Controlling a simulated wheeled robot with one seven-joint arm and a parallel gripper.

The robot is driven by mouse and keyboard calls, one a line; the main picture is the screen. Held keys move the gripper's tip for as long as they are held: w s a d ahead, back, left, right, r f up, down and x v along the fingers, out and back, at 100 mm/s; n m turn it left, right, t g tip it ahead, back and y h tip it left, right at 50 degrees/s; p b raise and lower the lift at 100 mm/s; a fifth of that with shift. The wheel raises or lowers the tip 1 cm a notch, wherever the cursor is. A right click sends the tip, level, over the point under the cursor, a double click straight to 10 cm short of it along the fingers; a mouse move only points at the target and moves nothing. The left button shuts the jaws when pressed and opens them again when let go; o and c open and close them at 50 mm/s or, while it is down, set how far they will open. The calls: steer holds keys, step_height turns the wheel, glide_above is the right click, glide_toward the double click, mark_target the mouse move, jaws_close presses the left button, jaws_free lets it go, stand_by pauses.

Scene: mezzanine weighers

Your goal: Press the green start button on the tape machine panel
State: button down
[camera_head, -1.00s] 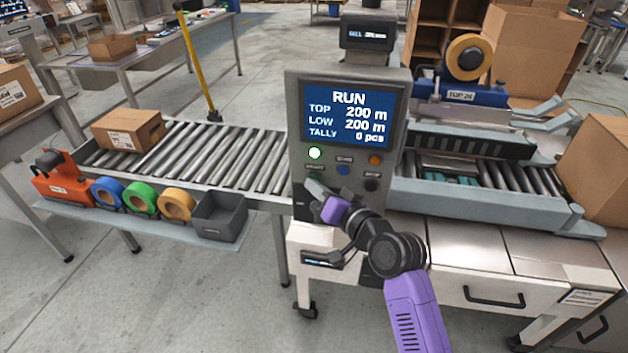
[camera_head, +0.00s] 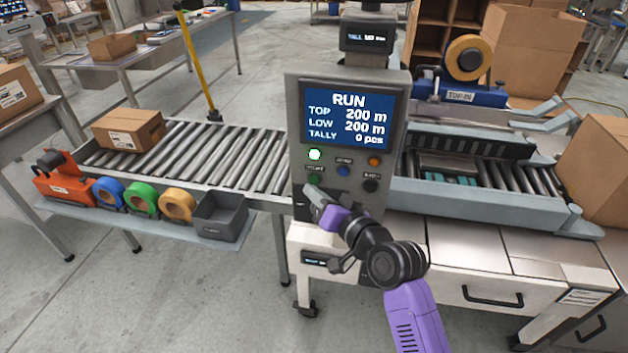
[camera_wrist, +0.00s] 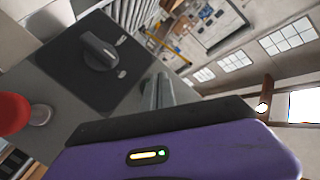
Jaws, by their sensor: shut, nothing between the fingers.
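A lamp (camera_head: 315,154) below the screen glows whitish green. The dark green button (camera_head: 314,179) sits under that lamp. My gripper (camera_head: 314,195) is shut and empty, with its tips just below the green button in the picture; I cannot tell the exact gap to the panel. In the wrist view, its fingers (camera_wrist: 158,92) point past a black rotary knob (camera_wrist: 98,50).
A blue button (camera_head: 343,171), an orange one (camera_head: 374,161) and a black one (camera_head: 371,185) are on the same panel. A red mushroom button (camera_wrist: 12,114) shows in the wrist view. A roller conveyor with a carton (camera_head: 128,130) lies left.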

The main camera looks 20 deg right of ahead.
steer(key=shift+s, duration=0.1)
steer(key=s+a+p, duration=0.1)
steer(key=s, duration=0.1)
steer(key=s+a+p, duration=0.1)
steer(key=s+a, duration=0.1)
steer(key=shift+p, duration=0.3)
steer(key=shift+w, duration=0.1)
stand_by(0.6)
